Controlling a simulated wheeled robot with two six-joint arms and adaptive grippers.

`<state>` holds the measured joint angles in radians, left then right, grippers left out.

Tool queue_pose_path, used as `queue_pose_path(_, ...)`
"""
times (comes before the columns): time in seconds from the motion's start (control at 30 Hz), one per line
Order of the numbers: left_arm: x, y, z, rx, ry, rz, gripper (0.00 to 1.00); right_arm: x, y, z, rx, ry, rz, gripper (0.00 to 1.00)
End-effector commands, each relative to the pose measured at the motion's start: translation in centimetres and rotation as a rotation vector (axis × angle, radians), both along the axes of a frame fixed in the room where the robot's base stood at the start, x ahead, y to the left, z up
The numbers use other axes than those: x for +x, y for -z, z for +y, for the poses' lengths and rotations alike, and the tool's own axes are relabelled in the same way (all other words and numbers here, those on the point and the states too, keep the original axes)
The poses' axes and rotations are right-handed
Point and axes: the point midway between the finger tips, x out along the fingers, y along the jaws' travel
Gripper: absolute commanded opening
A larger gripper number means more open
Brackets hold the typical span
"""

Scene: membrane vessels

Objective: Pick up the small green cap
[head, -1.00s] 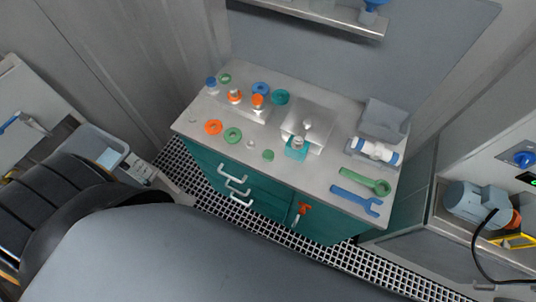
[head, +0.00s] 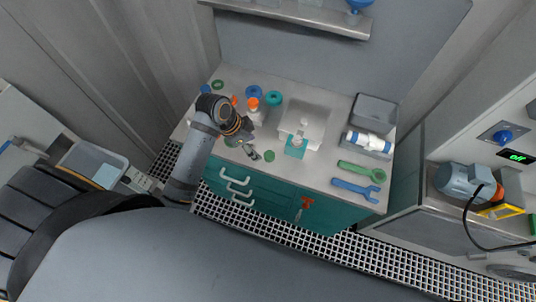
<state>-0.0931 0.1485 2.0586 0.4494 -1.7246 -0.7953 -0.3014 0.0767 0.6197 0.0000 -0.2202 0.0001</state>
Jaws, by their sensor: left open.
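The small green cap (head: 269,156) lies near the front edge of the grey bench top (head: 312,171) in the head view. My left arm reaches in over the left part of the bench. My left gripper (head: 252,154) is open and just left of the cap, apart from it in the picture. Its height above the bench is hard to tell. My right gripper is not in view.
A teal block (head: 295,147) stands right of the cap before a pale square unit (head: 317,112). A green wrench (head: 361,171) and a blue wrench (head: 358,190) lie at the right. Orange-capped bottles stand behind the gripper.

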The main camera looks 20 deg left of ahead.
Motion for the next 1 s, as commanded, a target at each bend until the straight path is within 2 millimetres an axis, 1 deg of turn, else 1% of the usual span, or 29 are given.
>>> queue_pose_path(0.03,0.5,-1.0,-0.4,-0.008,0.062,-0.015,0.64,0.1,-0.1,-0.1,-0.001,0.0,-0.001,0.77)
queue_pose_path(0.1,0.7,-1.8,-0.7,-0.016,0.125,-0.025,0.64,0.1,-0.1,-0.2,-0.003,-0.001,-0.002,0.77)
queue_pose_path(0.23,0.7,-1.8,-0.9,-0.02,0.144,-0.026,0.64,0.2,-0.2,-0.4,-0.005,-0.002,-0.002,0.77)
queue_pose_path(0.27,0.8,-1.5,-1.1,-0.021,0.144,-0.026,0.64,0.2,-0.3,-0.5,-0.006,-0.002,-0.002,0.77)
queue_pose_path(0.5,1.5,2.1,-2.4,-0.021,0.14,-0.025,0.64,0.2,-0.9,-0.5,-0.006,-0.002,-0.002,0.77)
queue_pose_path(0.6,1.7,2.8,-2.6,-0.019,0.141,-0.027,0.64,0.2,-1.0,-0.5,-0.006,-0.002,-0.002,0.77)
queue_pose_path(0.77,1.8,3.2,-2.8,-0.019,0.139,-0.026,0.64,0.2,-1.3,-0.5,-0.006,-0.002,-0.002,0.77)
queue_pose_path(0.9,2.6,5.1,-3.8,-0.021,0.139,-0.023,0.64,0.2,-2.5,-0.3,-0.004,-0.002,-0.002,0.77)
queue_pose_path(1.0,2.9,6.7,-4.3,-0.019,0.138,-0.024,0.64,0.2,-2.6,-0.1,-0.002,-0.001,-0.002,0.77)
